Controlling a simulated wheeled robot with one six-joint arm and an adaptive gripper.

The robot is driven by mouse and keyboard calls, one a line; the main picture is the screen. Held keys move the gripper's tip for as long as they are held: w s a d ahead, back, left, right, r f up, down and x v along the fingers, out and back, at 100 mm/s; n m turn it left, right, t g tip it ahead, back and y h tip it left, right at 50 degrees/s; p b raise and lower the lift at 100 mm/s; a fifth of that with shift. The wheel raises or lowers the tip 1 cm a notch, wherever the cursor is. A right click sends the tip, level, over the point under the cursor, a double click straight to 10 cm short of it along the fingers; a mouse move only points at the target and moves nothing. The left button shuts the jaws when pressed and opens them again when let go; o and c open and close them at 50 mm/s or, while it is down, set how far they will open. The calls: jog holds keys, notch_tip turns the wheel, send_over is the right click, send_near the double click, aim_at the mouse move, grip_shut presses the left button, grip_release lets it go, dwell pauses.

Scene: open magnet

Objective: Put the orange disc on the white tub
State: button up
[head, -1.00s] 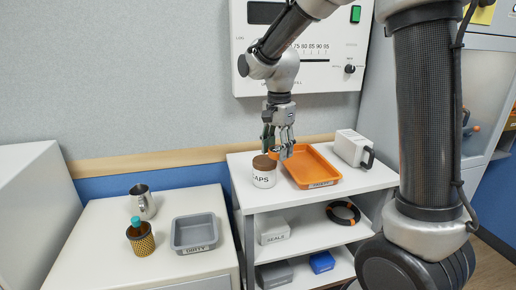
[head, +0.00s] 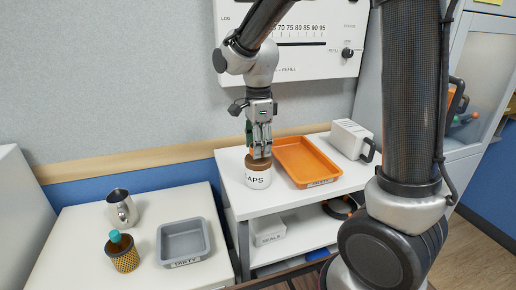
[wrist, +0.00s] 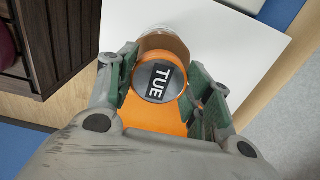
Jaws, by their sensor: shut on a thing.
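The orange disc (wrist: 155,118) shows between the green fingers in the wrist view, with a round black patch marked "TUE". My gripper (wrist: 164,76) is shut on it. In the head view my gripper (head: 261,150) points down right over the white tub (head: 257,180), which is marked "APS" as far as I can read and has a brown top. The fingers hide most of the disc there. I cannot tell whether the disc touches the tub's top. A brown rim behind the disc shows in the wrist view.
An orange tray (head: 322,176) is close to the right of the tub, with a white boxy container (head: 350,139) beyond it. A lower surface at left holds a grey tray (head: 162,250), a metal jug (head: 121,209) and a patterned pot (head: 123,255). The wall unit (head: 300,50) stands behind.

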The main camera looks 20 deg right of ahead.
jog(key=shift+f, duration=0.65)
jog(key=shift+f, duration=0.1)
jog(key=o, duration=1)
jog(key=shift+o, duration=0.2)
notch_tip(320, 180, up, 12)
jog(key=s+d+n+t, duration=0.2)
jog(key=s+d+n, duration=0.5)
jog(key=s+n, duration=0.2)
jog(key=s+d+n+t, duration=0.2)
jog(key=s+d+n, duration=0.6)
jog(key=s, duration=0.3)
jog(key=shift+n, duration=0.5)
